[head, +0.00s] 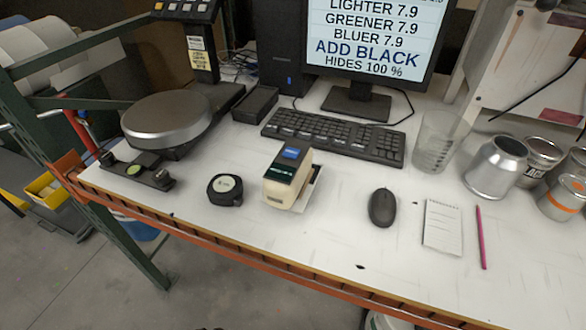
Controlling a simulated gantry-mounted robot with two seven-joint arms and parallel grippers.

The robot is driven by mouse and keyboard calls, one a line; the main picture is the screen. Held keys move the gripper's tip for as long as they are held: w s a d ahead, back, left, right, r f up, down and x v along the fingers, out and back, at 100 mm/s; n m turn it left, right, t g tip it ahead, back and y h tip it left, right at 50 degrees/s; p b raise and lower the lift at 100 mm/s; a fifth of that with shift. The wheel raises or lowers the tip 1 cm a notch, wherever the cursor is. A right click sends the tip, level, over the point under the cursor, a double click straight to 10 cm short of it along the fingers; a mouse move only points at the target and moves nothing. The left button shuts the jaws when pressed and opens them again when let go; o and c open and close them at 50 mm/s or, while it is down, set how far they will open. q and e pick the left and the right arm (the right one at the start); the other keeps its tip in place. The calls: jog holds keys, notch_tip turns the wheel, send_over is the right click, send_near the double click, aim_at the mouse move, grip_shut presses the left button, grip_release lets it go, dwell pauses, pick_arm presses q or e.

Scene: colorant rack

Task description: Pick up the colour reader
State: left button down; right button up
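The colour reader (287,179) is a cream block-shaped device with a dark top face and a small blue screen. It stands upright on the white bench top, near the middle of the head view, just in front of the keyboard's left end. A white piece shows under its right side. Nothing is touching it from above. Neither of my grippers shows in the head view.
A black tape measure (225,190) sits just left of the reader. A scale with a round pan (167,119) stands further left. Behind is a keyboard (334,136). A mouse (383,207), notepad (442,226), clear beaker (438,142) and metal cans (495,167) are to the right.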

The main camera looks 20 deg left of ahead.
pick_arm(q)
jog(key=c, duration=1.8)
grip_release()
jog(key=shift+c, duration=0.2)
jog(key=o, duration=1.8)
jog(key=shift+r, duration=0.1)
